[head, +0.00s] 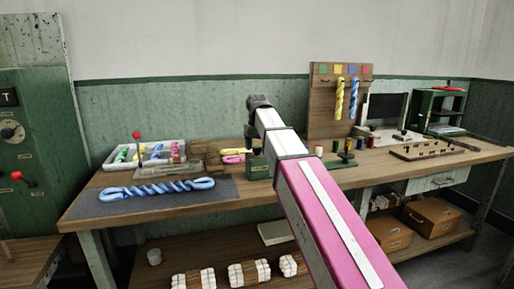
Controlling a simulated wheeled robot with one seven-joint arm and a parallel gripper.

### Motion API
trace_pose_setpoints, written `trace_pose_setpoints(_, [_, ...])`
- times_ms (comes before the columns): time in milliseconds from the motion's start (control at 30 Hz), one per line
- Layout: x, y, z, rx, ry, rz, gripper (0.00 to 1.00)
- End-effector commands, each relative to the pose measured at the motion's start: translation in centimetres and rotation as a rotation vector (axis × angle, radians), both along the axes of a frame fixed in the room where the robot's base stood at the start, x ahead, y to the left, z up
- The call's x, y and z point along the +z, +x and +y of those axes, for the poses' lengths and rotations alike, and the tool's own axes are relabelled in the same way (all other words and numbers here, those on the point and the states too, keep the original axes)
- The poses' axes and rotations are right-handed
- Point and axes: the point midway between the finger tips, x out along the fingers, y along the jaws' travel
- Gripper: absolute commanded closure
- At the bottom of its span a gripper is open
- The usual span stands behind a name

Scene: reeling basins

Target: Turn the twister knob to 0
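A green machine cabinet (45,150) stands at the left edge, partly cut off by the frame. On its front is a round dial-like knob (11,132), below a dark plate whose visible part reads "T". The knob's setting is too small to read, and I cannot be sure it is the twister knob. A red-tipped lever (17,176) sits below it. My gripper (258,103) is at the end of my raised arm, mid-picture, well to the right of the cabinet and apart from it. Its fingers are not clearly visible, so its opening is unclear.
A wooden workbench (300,195) crosses the view. It bears a blue twisted skein (156,188) on a dark mat, a tray of coloured skeins (118,166) and a pegboard (326,105). A lower wooden surface (28,262) lies before the cabinet. Cardboard boxes (432,215) sit below.

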Motion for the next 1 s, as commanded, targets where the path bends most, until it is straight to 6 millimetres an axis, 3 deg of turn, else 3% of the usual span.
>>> trace_pose_setpoints(367, [0.4, 0.0, 0.0, -0.002, 0.0, 0.0, 0.35])
trace_pose_setpoints(1000, [9.9, 0.1, 0.0, -0.001, 0.0, 0.0, 0.35])
